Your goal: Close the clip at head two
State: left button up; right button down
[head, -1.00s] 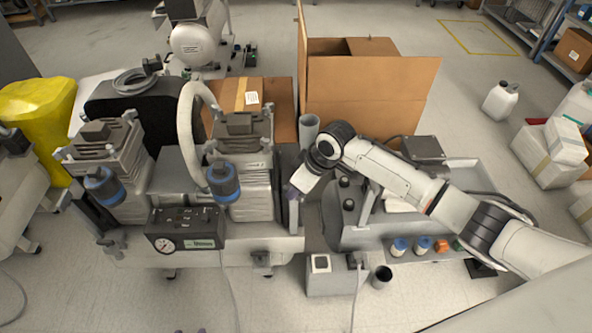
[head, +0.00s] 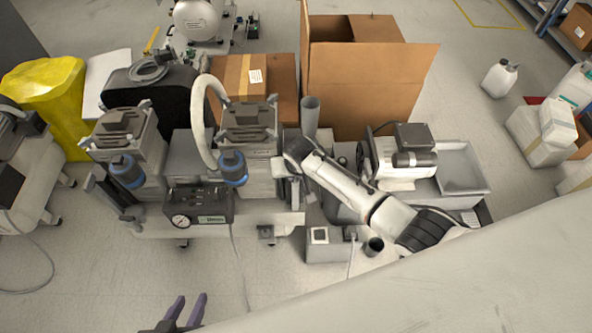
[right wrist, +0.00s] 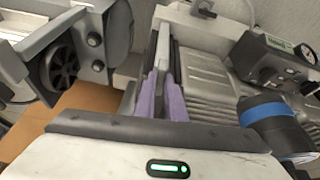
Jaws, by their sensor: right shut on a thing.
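Two ribbed grey compressor heads stand on the bench unit in the head view, one at left (head: 125,135) and one at right (head: 250,130); I cannot tell their numbering. My right arm reaches to the right side of the right-hand head, and its fingers are hidden in that view. In the right wrist view, the purple fingers of my right gripper (right wrist: 162,100) are shut on a narrow grey clip lever (right wrist: 163,55) beside the ribbed head (right wrist: 205,75). The clip's catch is hidden. My left gripper (head: 186,312) is open and empty at the bottom edge of the head view.
A gauge box (head: 198,207) sits in front of the heads, and a pale hose (head: 198,115) arches between them. A blue-banded filter (head: 232,168) is on the right-hand head's front. A motor unit (head: 400,155) and an open carton (head: 365,90) stand to the right.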

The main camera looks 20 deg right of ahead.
jog(key=shift+a+m, duration=0.1)
jog(key=shift+m, duration=0.5)
jog(key=shift+h, duration=0.3)
jog(key=c, duration=1.8)
grip_release()
jog(key=shift+r, duration=0.15)
jog(key=p+v, duration=0.3)
jog(key=v, duration=0.7)
